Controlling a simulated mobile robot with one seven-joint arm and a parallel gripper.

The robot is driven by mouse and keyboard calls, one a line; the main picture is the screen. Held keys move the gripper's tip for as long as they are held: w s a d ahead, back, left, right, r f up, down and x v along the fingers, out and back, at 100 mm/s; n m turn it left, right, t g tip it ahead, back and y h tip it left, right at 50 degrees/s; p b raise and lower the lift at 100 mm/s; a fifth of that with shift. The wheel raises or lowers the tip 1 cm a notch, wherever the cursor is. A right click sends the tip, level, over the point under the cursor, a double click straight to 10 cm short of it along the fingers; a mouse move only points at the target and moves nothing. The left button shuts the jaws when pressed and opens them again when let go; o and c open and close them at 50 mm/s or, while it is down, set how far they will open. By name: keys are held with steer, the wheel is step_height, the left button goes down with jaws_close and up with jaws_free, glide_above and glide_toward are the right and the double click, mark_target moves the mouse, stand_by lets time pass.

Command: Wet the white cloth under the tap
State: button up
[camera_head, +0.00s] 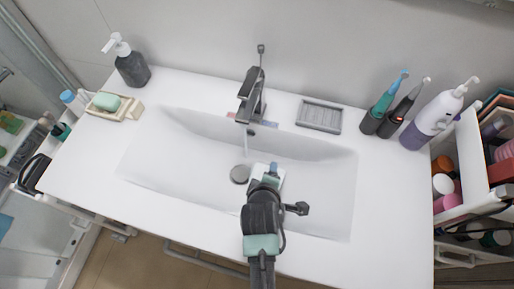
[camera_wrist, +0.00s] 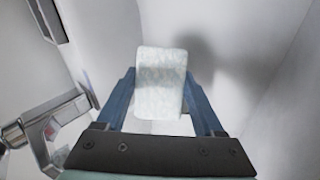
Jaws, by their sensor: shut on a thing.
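The white cloth (camera_wrist: 160,72) is a folded, pale, textured block between the two blue fingers of my gripper (camera_wrist: 162,95) in the wrist view. My gripper is shut on it. In the head view my gripper (camera_head: 271,172) is over the sink basin, right of the drain, and a white edge of the cloth (camera_head: 282,178) shows beside it. The grey tap (camera_head: 252,95) stands at the back rim, behind and left of my gripper. A faint pale streak hangs below its spout; I cannot tell if it is running water. Whether the cloth is wet cannot be told.
The white sink (camera_head: 165,155) has a round drain (camera_head: 240,174). A dark pump bottle (camera_head: 131,66) and soap dish (camera_head: 113,107) stand left. A grey tray (camera_head: 319,116), two toothbrushes (camera_head: 382,105) and a lotion bottle (camera_head: 437,115) stand right. The basin around my gripper is clear.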

steer(key=s+d+r+p, duration=0.1)
steer(key=s+r+p, duration=0.3)
steer(key=p, duration=0.2)
steer(key=shift+s+d, duration=0.25)
steer(key=shift+s, duration=0.15)
steer(key=shift+r+p, duration=0.1)
steer(key=shift+p, duration=0.2)
